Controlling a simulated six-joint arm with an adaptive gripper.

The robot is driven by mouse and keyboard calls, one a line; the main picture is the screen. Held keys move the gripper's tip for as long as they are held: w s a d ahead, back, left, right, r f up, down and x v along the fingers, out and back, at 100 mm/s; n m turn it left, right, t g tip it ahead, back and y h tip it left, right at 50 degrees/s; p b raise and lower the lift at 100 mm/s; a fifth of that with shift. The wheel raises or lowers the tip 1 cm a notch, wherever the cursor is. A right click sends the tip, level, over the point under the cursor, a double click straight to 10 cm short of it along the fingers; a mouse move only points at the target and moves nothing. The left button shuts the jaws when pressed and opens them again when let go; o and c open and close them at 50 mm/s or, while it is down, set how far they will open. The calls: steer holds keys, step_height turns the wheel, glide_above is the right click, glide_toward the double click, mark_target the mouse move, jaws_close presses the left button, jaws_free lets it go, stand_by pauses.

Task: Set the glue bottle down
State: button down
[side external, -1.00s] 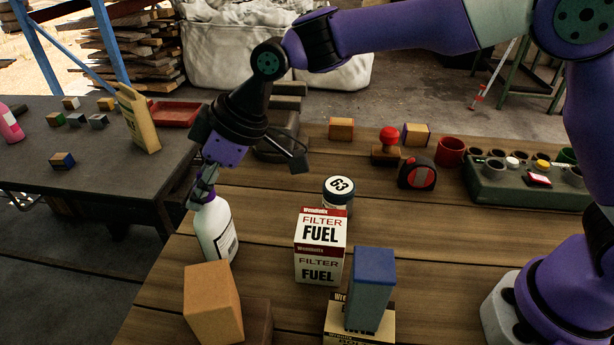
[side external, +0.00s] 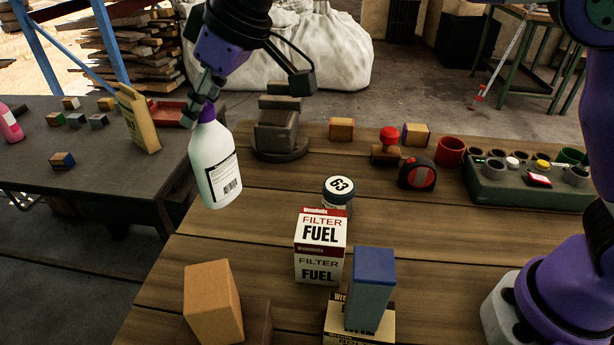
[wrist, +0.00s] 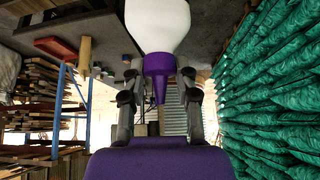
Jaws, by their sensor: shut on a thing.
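The glue bottle (side external: 216,170) is white with a dark printed label and a purple nozzle. It hangs slightly tilted in the air above the left part of the wooden table (side external: 255,235). My gripper (side external: 203,100) is shut on its purple top. In the wrist view the white body of the glue bottle (wrist: 158,25) is at the top, and its purple nozzle points down between the fingers of my gripper (wrist: 157,92). The nozzle is partly hidden by the fingers in the side view.
Right of the bottle stand a dark metal vise-like object (side external: 278,135), a jar marked 63 (side external: 338,192) and stacked fuel filter boxes (side external: 320,245). An orange-brown block (side external: 212,302) stands in front. Bare planks lie between these. A second, dark table (side external: 105,180) is at left.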

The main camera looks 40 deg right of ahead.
steer(key=s+d+m+t+h, duration=0.1)
steer(key=d+m+h, duration=0.6)
steer(key=d+m, duration=0.85)
steer(key=w+d+f+n, duration=0.1)
steer(key=w+d+f, duration=0.1)
steer(key=d+f, duration=0.3)
steer(key=w+d+f+n, duration=0.1)
steer(key=w+d+f, duration=0.1)
steer(key=d+f, duration=0.3)
steer(key=shift+w+d, duration=0.25)
steer(key=shift+d, duration=1.05)
steer(key=c, duration=0.6)
jaws_free()
steer(key=shift+f, duration=0.1)
